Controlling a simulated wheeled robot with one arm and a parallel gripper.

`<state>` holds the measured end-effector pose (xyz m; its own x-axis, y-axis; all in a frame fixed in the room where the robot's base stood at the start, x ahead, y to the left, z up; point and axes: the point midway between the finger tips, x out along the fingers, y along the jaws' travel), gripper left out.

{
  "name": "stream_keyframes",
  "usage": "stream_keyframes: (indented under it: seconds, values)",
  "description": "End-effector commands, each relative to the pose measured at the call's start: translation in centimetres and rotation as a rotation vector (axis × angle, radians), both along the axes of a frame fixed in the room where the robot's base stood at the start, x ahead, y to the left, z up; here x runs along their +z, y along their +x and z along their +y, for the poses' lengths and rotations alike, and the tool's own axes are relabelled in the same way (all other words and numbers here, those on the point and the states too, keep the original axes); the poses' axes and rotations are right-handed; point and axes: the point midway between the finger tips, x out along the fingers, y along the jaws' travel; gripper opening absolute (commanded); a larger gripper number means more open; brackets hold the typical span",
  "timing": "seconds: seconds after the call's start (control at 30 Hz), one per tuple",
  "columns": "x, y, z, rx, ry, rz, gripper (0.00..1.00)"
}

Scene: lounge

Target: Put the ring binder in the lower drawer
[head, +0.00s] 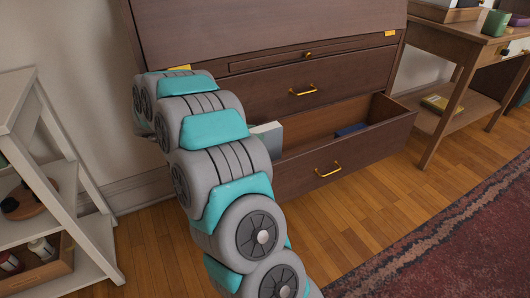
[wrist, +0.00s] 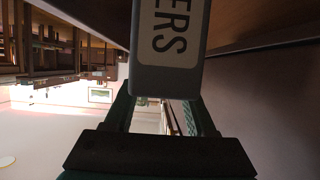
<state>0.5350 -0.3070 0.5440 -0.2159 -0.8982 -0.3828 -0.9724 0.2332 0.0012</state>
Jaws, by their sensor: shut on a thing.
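The ring binder (wrist: 168,50) is grey with dark letters reading "ERS" on a pale label in the wrist view. My gripper (wrist: 163,98) is shut on it, with a finger at each side. In the head view the pale grey binder (head: 267,139) shows partly behind my arm, at the left end of the open lower drawer (head: 345,175). My arm hides the gripper there. I cannot tell whether the binder touches the drawer. A blue item (head: 350,129) lies in the drawer towards the right.
The dark wood cabinet's upper drawer (head: 280,85) is shut. A white shelf unit (head: 85,190) with small items stands at left. A wooden side table (head: 455,45) stands at right. A dark red rug (head: 450,240) lies on the wood floor in front.

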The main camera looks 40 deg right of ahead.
Motion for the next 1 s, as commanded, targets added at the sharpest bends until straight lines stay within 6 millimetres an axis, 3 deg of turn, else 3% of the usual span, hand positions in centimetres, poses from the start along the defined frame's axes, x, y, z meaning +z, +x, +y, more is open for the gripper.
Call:
stream_keyframes:
  seconds: [0.53, 0.97, 1.0]
  values:
    - [-5.5, 0.0, -0.1, 0.0, -0.003, 0.003, 0.0]
    - [-6.1, 0.0, 0.0, 0.001, -0.001, 0.0, 0.0]
    - [-6.1, 0.0, 0.0, 0.0, 0.0, 0.0, 0.6]
